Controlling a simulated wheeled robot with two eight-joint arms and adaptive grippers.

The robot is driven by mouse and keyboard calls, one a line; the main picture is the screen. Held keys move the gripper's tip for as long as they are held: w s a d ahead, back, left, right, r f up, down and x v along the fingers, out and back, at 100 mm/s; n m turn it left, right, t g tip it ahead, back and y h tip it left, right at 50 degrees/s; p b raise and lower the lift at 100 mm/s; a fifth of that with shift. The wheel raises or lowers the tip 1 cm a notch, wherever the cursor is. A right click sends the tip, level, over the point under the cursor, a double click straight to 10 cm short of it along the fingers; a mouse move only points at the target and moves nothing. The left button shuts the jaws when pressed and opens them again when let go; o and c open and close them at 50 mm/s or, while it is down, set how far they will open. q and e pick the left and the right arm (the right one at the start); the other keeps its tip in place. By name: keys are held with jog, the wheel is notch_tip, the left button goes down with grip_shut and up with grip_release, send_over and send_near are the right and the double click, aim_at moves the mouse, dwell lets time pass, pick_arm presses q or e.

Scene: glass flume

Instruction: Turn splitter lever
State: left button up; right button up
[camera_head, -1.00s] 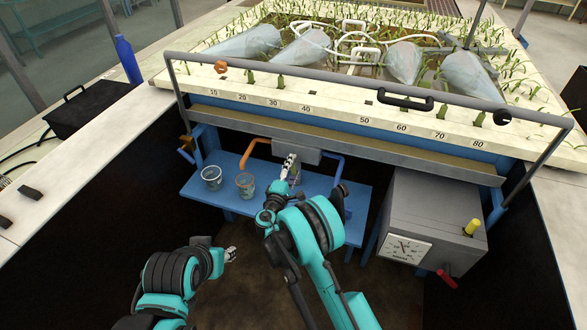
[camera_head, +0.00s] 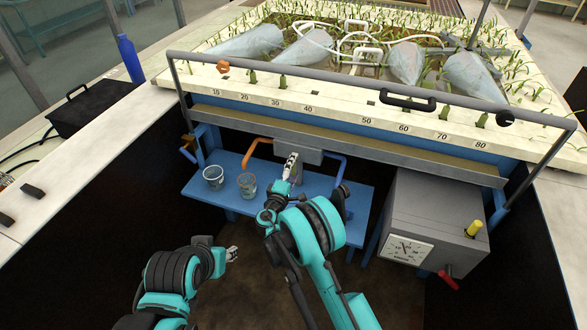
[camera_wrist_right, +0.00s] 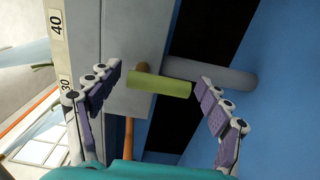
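The splitter box (camera_head: 284,151) is grey and sits under the flume's front edge, with an orange pipe on its left and a blue pipe on its right. In the right wrist view the lever shows as a yellow-green handle (camera_wrist_right: 160,84) on a short stem from the grey box (camera_wrist_right: 135,45). My right gripper (camera_head: 289,168) is at the box; its fingers (camera_wrist_right: 158,77) are open, one on each side of the handle, with gaps visible. In the head view the gripper largely hides the lever. My left gripper (camera_head: 232,254) hangs low at the left, away from the box; its fingers are too small to read.
A blue bench (camera_head: 228,190) below the splitter carries two cups, a clear one (camera_head: 213,178) and a brownish one (camera_head: 247,185). A grey cabinet (camera_head: 440,215) with a dial and red handle stands at the right. A grey rail (camera_head: 330,82) spans above.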

jog(key=v, duration=1.2)
jog(key=shift+w+r, duration=0.1)
jog(key=shift+r, duration=0.05)
jog(key=s+d+r+m+g, duration=0.35)
jog(key=d+r, duration=0.25)
jog(key=d, duration=0.3)
jog(key=s+d+r+m+g, duration=0.2)
jog(key=d+r+m+g, duration=0.25)
jog(key=d, duration=0.45)
jog(key=s+d+r+m+g+y, duration=0.1)
jog(key=s+d+m+y, duration=0.1)
jog(key=s, duration=0.9)
jog(key=s+d+r+m+g+y, duration=0.1)
jog(key=s+d+m+y, duration=0.2)
jog(key=s, duration=0.9)
jog(key=shift+s+m+y, duration=0.2)
jog(key=shift+m+y, duration=0.1)
jog(key=shift+m, duration=0.4)
